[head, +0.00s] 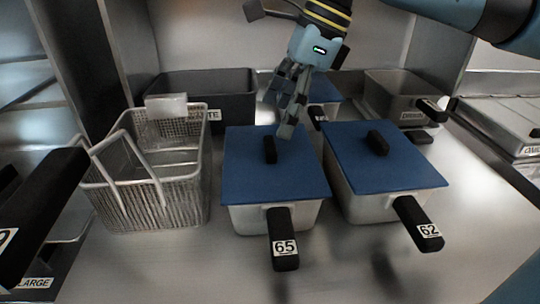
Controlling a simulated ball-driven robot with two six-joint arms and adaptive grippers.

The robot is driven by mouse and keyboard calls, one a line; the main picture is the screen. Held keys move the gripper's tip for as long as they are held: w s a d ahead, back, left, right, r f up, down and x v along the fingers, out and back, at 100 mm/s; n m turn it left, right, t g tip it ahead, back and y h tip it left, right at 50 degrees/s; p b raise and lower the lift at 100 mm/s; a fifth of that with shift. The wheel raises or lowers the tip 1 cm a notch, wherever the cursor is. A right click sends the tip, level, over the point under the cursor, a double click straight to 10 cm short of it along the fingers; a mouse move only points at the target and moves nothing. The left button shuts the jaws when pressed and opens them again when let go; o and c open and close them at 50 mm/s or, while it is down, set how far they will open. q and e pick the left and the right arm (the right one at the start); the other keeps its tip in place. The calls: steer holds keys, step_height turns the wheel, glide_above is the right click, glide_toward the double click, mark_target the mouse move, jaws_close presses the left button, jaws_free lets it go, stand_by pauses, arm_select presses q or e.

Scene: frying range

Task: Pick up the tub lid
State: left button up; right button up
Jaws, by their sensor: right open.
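Two metal tubs carry flat blue lids, each with a black knob. The left lid (240,178) lies on the tub with handle 65 (285,240). The right lid (385,165) lies on the tub with handle 62 (418,223). My right gripper (284,118) reaches down from the top over the back of the left lid, just right of its black knob (270,149). It is open, with nothing seen between its fingers. I cannot tell whether a fingertip touches the lid. A third blue lid (323,90) shows partly behind the gripper. My left gripper is not in view.
An empty wire basket (150,205) stands left of the left tub. Black handles jut in at the left edge (40,205). The steel counter in front is mostly clear.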

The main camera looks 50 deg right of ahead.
mark_target(271, 143)
steer(key=shift+a+f, duration=0.15)
steer(key=shift+f, duration=0.05)
steer(key=shift+s+d+x, duration=0.1)
steer(key=shift+d+x, duration=0.05)
steer(key=shift+x, duration=1.15)
steer(key=shift+s+d+x, duration=0.1)
steer(key=shift+d+x, duration=0.05)
steer(key=shift+x, duration=1.1)
steer(key=shift+f, duration=0.15)
steer(key=shift+c, duration=0.4)
steer(key=c, duration=1.3)
steer(key=shift+p, duration=0.3)
